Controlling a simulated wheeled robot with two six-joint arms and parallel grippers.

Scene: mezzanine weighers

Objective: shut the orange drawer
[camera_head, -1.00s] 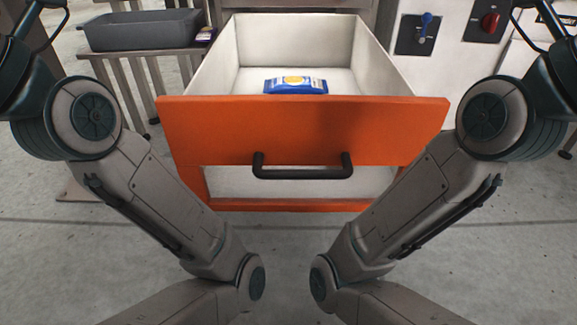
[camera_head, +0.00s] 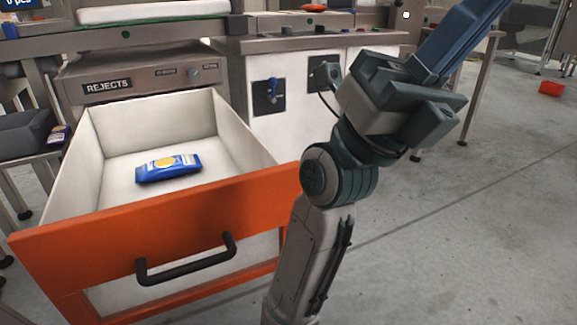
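The orange drawer (camera_head: 165,225) is pulled well out of its cabinet (camera_head: 145,78), below a plate reading REJECTS. Its orange front faces me, with a dark bar handle (camera_head: 187,263) across it. The white inside is open to view, and a blue packet with a yellow spot (camera_head: 168,168) lies on its floor. My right arm rises just right of the drawer front and hides the area behind it. It runs out at the top edge, and I see no gripper fingers on it. My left arm and gripper are out of view. Nothing of mine holds the handle.
A white cabinet with a blue switch (camera_head: 271,90) stands right of the drawer. A dark grey bin (camera_head: 22,133) sits on a stand at the left. A small orange-red bin (camera_head: 551,88) is on the floor far right. The floor at the right is largely clear.

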